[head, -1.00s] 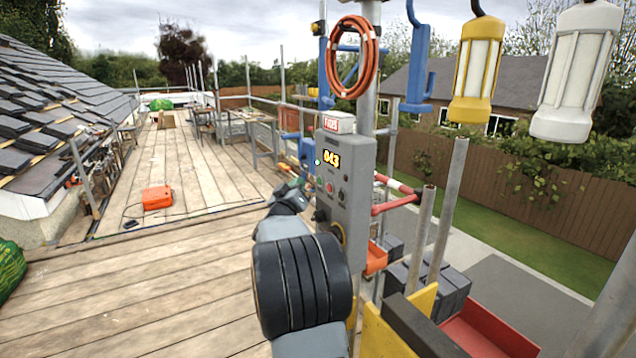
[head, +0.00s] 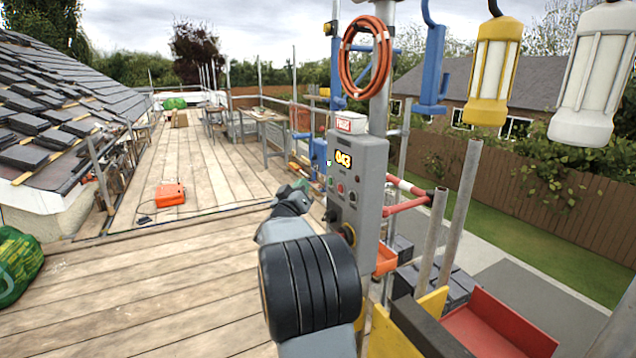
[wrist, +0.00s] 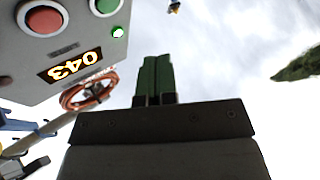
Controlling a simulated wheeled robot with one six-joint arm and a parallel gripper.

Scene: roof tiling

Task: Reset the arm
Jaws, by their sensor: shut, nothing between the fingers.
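My gripper (wrist: 154,80) has green fingers, pressed together and empty, pointing up against the sky in the wrist view. In the head view my gripper (head: 303,187) is partly hidden behind my own wrist, to the left of a grey control box (head: 358,185). The box has a lit "043" display, and its buttons and a dial face left. In the wrist view the control box (wrist: 20,75) is at the upper left, with a red button (wrist: 43,18), a green button and a lit green lamp (wrist: 118,32). The gripper is apart from the box.
An orange hose coil (head: 367,57) hangs above the box. Yellow and white lamps (head: 494,70) hang at the right. Scaffold poles (head: 456,210) and a red tray (head: 490,325) stand at the lower right. An orange case (head: 170,194) lies on the open plank deck (head: 150,260).

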